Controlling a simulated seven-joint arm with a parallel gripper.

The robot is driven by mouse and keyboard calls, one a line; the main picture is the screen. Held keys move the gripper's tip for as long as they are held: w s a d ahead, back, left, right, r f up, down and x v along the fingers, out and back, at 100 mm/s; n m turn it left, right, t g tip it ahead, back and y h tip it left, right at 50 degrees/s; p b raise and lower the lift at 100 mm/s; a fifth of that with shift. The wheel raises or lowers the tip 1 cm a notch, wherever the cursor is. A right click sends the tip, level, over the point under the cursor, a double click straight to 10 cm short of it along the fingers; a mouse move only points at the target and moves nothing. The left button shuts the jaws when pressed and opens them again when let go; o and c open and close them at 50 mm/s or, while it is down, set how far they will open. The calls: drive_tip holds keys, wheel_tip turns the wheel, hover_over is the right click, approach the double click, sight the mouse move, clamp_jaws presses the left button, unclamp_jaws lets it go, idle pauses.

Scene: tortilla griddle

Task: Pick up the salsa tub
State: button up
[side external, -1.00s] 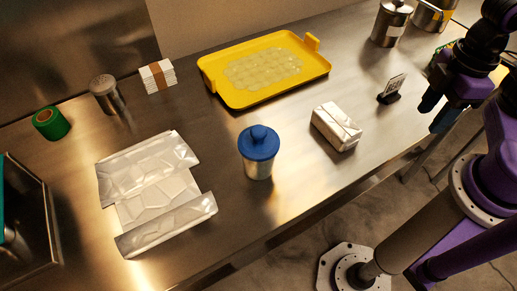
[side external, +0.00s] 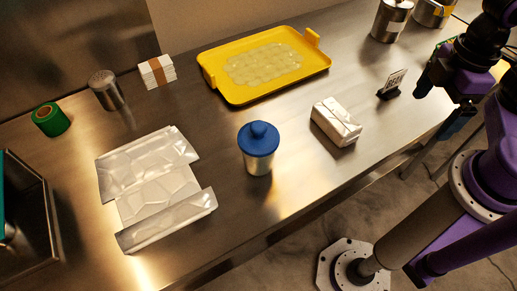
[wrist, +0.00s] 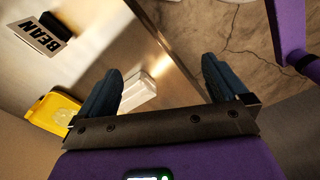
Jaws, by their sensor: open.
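A tub with a blue lid and a pale metallic body (side external: 258,150), which looks like the salsa tub, stands upright near the front edge of the steel counter in the side view. It is left of the white wrapped block. I cannot make it out in the wrist view. My gripper (wrist: 162,70) has its two dark fingers spread wide with nothing between them. In the side view my gripper (side external: 438,100) is at the right, above the counter's front edge and well away from the tub.
The white wrapped block (side external: 336,121) and a small sign (side external: 393,84) lie between my gripper and the tub. A yellow tray (side external: 214,81) is behind. Crumpled foil (side external: 155,187) is left of the tub. Metal canisters (side external: 391,20) stand at the back right.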

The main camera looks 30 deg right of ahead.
wheel_tip(320, 180, up, 5)
drive_tip(key=w+a+m+g+y, duration=0.3)
drive_tip(key=a+m+g, duration=0.1)
drive_tip(key=a+m, duration=0.45)
drive_tip(key=w+a+m+g+y, duration=0.3)
drive_tip(key=a+m, duration=0.5)
drive_tip(key=a, duration=0.2)
drive_tip(key=w+a+m+t+y, duration=0.2)
drive_tip(key=w+a+m+y, duration=0.4)
drive_tip(key=w+a+m, duration=0.35)
drive_tip(key=f, duration=0.2)
drive_tip(key=d+f, duration=0.1)
drive_tip(key=f, duration=0.4)
drive_tip(key=shift+w+d+f, duration=0.1)
drive_tip(key=shift+w+d, duration=0.3)
approach(250, 162)
drive_tip(key=shift+s+a+f, duration=0.1)
drive_tip(key=shift+s+a, duration=0.05)
drive_tip(key=shift+a, duration=0.6)
drive_tip(key=shift+s+a+f, duration=0.15)
drive_tip(key=shift+a, duration=0.6)
wheel_tip(250, 162, down, 2)
drive_tip(key=shift+f, duration=0.1)
drive_tip(key=shift+x, duration=1)
drive_tip(key=shift+s+a+f, duration=0.1)
drive_tip(key=shift+s+a, duration=0.05)
drive_tip(key=shift+a, duration=0.25)
